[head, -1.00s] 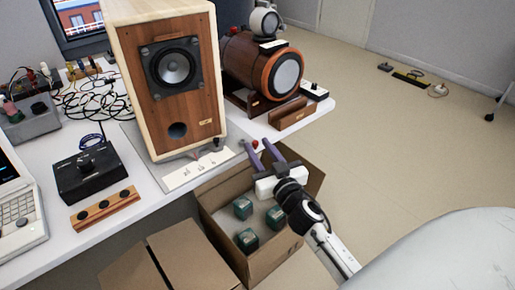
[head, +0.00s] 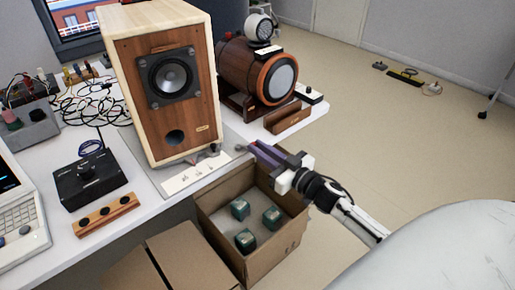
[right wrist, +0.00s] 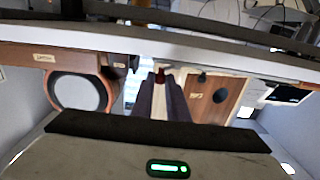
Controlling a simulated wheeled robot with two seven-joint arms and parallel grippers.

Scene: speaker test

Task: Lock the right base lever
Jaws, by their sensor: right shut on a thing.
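The tall wooden speaker (head: 125,90) stands on a grey base plate (head: 150,170) at the table's front edge. My right gripper (head: 253,147) reaches in from the right, its purple fingers at the plate's right corner. They are shut on the right base lever, whose end is mostly hidden between them. A grey part of the lever mount (head: 240,148) shows just left of the fingertips. In the right wrist view, the two fingers (right wrist: 160,85) are close together with a small reddish-brown piece between their tips. My left gripper is out of view.
An open cardboard box (head: 272,268) with several green blocks stands below my right gripper. A round wooden speaker (head: 243,72) sits behind, with a wooden block (head: 287,117) in front. A black control box (head: 88,180) lies left. Floor to the right is mostly clear.

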